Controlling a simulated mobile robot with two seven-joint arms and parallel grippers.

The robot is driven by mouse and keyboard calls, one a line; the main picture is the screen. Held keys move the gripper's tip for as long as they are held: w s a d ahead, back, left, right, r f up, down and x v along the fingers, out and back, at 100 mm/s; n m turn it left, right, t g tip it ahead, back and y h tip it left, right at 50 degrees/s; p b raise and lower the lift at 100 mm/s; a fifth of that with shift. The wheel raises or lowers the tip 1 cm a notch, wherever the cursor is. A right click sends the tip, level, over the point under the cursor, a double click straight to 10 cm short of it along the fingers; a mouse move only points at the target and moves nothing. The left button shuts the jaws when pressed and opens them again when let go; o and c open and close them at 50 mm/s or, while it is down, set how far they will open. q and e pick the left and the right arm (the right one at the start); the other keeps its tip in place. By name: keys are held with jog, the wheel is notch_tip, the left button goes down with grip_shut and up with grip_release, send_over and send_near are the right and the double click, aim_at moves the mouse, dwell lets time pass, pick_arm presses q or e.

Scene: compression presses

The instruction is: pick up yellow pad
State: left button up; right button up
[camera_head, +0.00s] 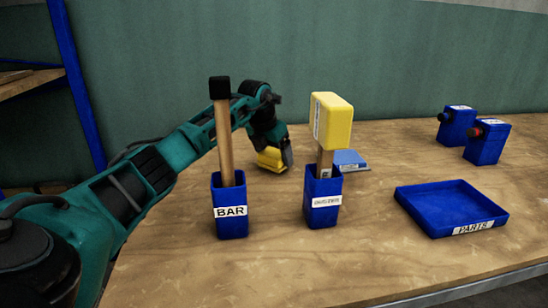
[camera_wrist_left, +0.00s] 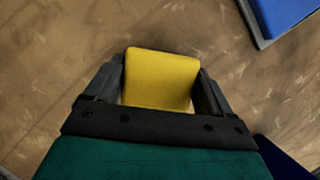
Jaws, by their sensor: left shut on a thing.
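A yellow pad (camera_head: 271,158) is between the fingers of my left gripper (camera_head: 275,160), behind the BAR holder in the head view. In the left wrist view the yellow pad (camera_wrist_left: 161,80) fills the space between both fingers of my left gripper (camera_wrist_left: 161,88), which is shut on it. The pad is at or just above the wooden table; I cannot tell whether it touches. A second yellow block (camera_head: 332,121) sits on top of a wooden handle in a blue holder. My right gripper is not in view.
A blue BAR holder (camera_head: 230,208) with a black-topped wooden bar (camera_head: 223,130) stands in front of my left arm. A labelled blue holder (camera_head: 322,202) stands right of it. A blue flat block (camera_head: 349,160), a blue PARTS tray (camera_head: 450,207) and two blue button boxes (camera_head: 487,142) lie further right.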

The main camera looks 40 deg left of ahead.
pick_arm(q)
notch_tip(320, 180, up, 14)
jog(key=p, duration=0.3)
notch_tip(320, 180, up, 5)
jog(key=p, duration=0.1)
send_over(274, 153)
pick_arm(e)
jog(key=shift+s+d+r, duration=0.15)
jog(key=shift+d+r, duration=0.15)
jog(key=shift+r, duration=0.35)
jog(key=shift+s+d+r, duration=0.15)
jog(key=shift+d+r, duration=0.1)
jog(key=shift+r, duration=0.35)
